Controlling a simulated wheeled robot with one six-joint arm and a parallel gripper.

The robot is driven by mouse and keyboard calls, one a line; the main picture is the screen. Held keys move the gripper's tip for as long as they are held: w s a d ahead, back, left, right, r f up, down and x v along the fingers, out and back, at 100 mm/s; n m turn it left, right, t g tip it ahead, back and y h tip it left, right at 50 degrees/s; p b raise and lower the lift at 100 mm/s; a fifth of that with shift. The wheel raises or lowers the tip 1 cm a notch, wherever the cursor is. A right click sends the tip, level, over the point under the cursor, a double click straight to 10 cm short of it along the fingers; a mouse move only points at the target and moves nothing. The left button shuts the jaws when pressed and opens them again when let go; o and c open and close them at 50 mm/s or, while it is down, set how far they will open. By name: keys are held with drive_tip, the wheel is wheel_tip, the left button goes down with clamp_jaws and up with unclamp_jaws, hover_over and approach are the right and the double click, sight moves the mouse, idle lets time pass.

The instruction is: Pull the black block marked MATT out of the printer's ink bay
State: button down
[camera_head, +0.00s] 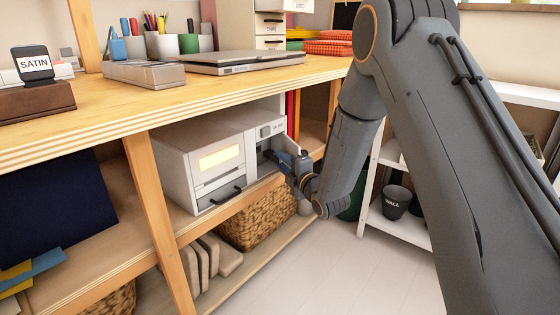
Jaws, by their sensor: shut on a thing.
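The white printer (205,160) stands on the shelf under the wooden desk, with a lit yellow panel on its front. Its ink bay (262,138) is at the right end of the front, with a flap beside it. My gripper (274,156) reaches into the bay from the right and is shut on a small dark thing there, which fits the black MATT block. My fingers and the bay hide most of the block, and its marking cannot be read. A block marked SATIN (36,67) sits on a brown stand on the desk.
The desk edge (120,112) overhangs the printer, and a wooden upright (158,215) stands in front at left. A wicker basket (255,215) is below. A dark WALL pot (396,203) stands on the white shelf at right. The floor in front is clear.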

drive_tip(key=s+d+p, duration=0.1)
drive_tip(key=s+d, duration=0.1)
drive_tip(key=shift+d, duration=0.4)
idle(0.3)
drive_tip(key=shift+s, duration=0.15)
